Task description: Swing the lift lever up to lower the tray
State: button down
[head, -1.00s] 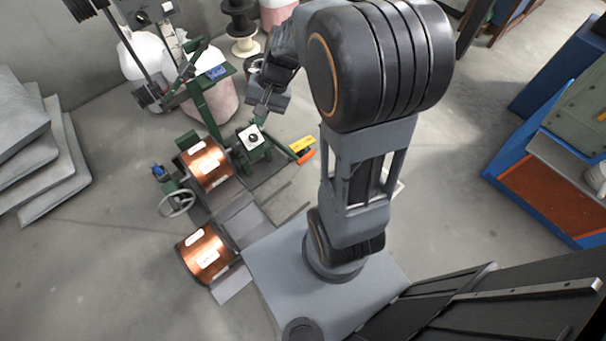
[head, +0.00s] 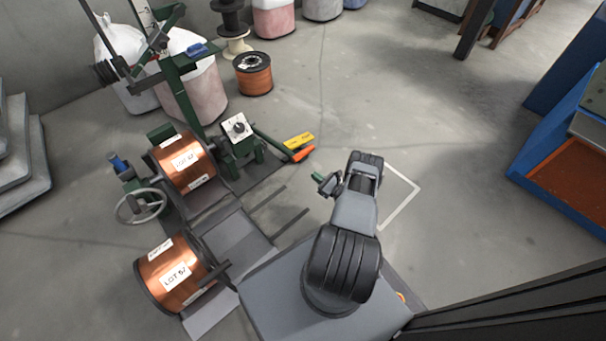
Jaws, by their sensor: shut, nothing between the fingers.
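The lift lever looks to be the dark bar with an orange grip (head: 303,154) on the right side of the green spool machine (head: 240,148), low beside a yellow tag (head: 299,141). A copper spool (head: 184,163) sits in the machine. Grey plates (head: 236,238) lie in front of it; I cannot tell which part is the tray or its height. My gripper (head: 325,182) is small and partly seen, to the right of the machine and apart from the orange grip, below and right of it in the picture. It is shut and empty.
A second copper spool (head: 177,274) stands at the front left, near the handwheel (head: 141,206). An orange spool (head: 253,75) and bins (head: 193,90) stand behind. A blue-framed bench (head: 560,175) is at the right. Floor between the machine and the bench is mostly clear.

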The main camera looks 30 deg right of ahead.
notch_tip(320, 180, down, 5)
jog(key=s+m+h+b, duration=0.1)
jog(key=s+m+h, duration=0.1)
jog(key=w+a+r+h+b, duration=0.1)
jog(key=w+r+b, duration=0.2)
jog(key=w, duration=0.8)
jog(key=shift+r+m+t, duration=0.15)
jog(key=shift+m+t, duration=0.15)
jog(key=shift+t, duration=0.1)
